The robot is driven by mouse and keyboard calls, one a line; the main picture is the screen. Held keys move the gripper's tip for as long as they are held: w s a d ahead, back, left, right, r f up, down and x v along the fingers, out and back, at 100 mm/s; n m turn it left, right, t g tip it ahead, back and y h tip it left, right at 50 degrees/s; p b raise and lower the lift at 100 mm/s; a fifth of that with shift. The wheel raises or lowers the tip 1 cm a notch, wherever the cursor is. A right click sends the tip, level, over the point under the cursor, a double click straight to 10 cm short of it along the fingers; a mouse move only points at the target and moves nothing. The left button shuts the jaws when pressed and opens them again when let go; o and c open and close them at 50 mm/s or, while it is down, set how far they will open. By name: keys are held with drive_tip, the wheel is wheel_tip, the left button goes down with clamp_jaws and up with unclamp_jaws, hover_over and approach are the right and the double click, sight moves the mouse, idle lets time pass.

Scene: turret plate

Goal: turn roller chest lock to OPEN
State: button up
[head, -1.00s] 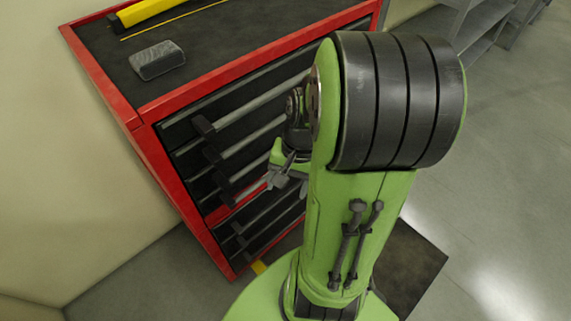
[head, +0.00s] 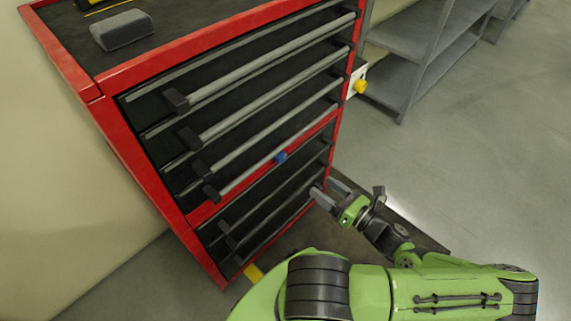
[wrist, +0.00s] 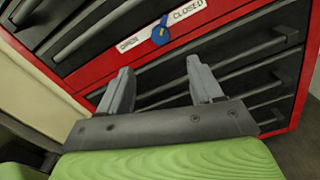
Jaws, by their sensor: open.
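The roller chest (head: 112,125) is red with dark drawers and stands at the left in the head view. Its lock is a small blue knob (head: 281,157) on the red band between the upper and lower drawers. In the wrist view the blue knob (wrist: 160,35) sits on a white label plate, between OPEN (wrist: 128,44) at left and CLOSED (wrist: 188,11) at right. Its tab points upward in the picture; I cannot tell its exact setting. My gripper (head: 324,189) is open and empty, below and right of the knob. Both fingers show in the wrist view (wrist: 158,68), apart from the knob.
Long drawer handles (head: 270,87) stick out from the chest front. A yellow knob (head: 360,86) on a white plate is at the chest's right side. A grey block (head: 122,30) lies on top. Grey shelving (head: 420,60) stands behind right. Floor at the right is clear.

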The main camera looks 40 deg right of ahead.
sight(282, 158)
drive_tip(key=w+b, duration=0.1)
drive_tip(key=w, duration=0.4)
drive_tip(key=w+b, duration=0.1)
drive_tip(key=w, duration=0.3)
drive_tip(key=w+b, duration=0.1)
drive_tip(key=w, duration=0.4)
drive_tip(key=shift+w+a, duration=0.3)
drive_tip(key=shift+a, duration=0.05)
drive_tip(key=c, duration=1.1)
drive_tip(key=shift+o, duration=0.2)
drive_tip(key=shift+n, duration=0.4)
drive_tip(key=n+p, duration=0.2)
drive_tip(key=shift+a+n, duration=0.1)
drive_tip(key=shift+n, duration=0.3)
drive_tip(key=n+p, duration=0.1)
drive_tip(key=n, duration=0.4)
drive_tip(key=shift+a+p, duration=0.1)
drive_tip(key=shift+p, duration=0.3)
drive_tip(key=n+p, duration=0.1)
drive_tip(key=n, duration=0.3)
drive_tip(key=shift+n, duration=0.4)
drive_tip(key=shift+n+p, duration=0.3)
drive_tip(key=shift+n, duration=1.9)
